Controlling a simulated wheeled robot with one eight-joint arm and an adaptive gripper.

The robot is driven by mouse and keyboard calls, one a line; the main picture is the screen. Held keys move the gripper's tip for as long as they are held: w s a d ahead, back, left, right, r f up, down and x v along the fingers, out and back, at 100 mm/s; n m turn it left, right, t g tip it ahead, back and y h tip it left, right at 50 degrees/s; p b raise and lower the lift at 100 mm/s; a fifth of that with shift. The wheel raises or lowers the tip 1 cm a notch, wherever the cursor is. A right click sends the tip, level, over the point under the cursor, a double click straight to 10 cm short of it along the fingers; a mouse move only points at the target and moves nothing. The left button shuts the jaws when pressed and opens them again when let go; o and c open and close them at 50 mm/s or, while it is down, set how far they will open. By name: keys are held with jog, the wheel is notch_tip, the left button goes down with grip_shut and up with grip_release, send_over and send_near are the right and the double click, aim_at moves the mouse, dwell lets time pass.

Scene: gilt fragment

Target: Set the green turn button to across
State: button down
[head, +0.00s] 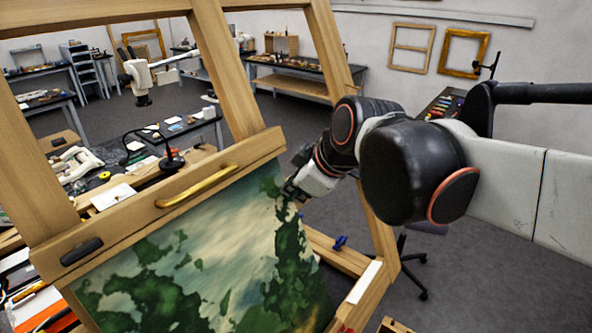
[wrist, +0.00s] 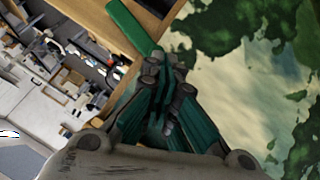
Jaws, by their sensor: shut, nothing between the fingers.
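The green turn button (wrist: 128,25) shows in the wrist view as a flat green bar on the wooden frame, slanting in that picture. Its lower end is partly hidden behind my fingertips. In the head view I cannot clearly tell it from the painting's green foliage. My gripper (wrist: 164,68) is shut and empty, with its fingertips at the button's lower end; I cannot tell whether they touch it. In the head view my gripper (head: 288,190) is at the right part of the frame's top rail, beside the painting (head: 205,255).
A brass handle (head: 199,186) and a black turn button (head: 82,251) are on the wooden rail. A blue knob (head: 340,242) is on the easel to the right. Easel posts (head: 226,70) rise around the painting. A cluttered bench (head: 110,190) stands behind.

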jog(key=shift+s+f+n, duration=0.2)
jog(key=shift+f+n, duration=0.1)
jog(key=shift+n, duration=0.1)
dwell(3.3)
